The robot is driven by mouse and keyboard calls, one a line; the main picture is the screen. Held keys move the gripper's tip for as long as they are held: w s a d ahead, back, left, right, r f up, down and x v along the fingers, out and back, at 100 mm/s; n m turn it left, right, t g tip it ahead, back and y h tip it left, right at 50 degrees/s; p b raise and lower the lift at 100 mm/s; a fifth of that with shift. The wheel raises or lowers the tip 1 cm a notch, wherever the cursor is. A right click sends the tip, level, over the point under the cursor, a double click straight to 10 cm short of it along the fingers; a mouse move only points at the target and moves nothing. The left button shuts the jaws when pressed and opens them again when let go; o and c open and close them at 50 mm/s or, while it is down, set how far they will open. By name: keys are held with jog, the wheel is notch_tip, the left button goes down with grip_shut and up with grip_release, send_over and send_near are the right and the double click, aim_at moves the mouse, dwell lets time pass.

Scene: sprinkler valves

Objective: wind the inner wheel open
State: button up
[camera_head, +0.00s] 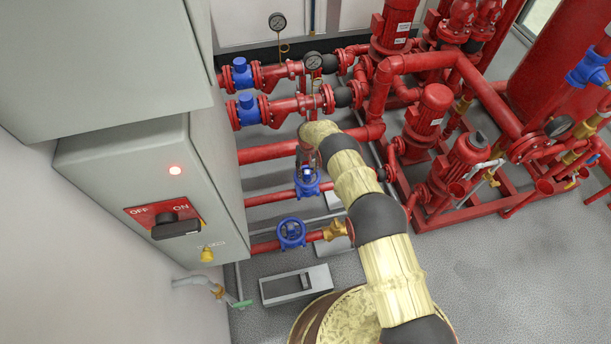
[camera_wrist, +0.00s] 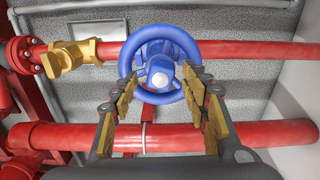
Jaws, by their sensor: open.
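The inner blue wheel (camera_head: 307,182) sits on a thin red pipe beyond the nearer blue wheel (camera_head: 291,233). In the wrist view the inner wheel (camera_wrist: 160,42) fills the upper middle, with a pale hub and blue spokes. My gripper (camera_wrist: 163,84) is open, its brass-padded fingers on the left and right of the wheel's lower rim. Whether either finger touches the rim cannot be told. In the head view my arm's end hides part of the area just above the inner wheel.
A thick red pipe (camera_wrist: 70,137) crosses below the wheel in the wrist view. A brass fitting (camera_wrist: 68,60) stands left of it. A grey control cabinet (camera_head: 150,180) is at the left, and red pumps (camera_head: 428,115) stand at the right. Grey floor lies at the lower right.

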aim_at(307, 172)
jog(key=m, duration=0.3)
jog(key=shift+s+f, duration=0.1)
jog(key=shift+f, duration=1.5)
jog(key=shift+c, duration=0.6)
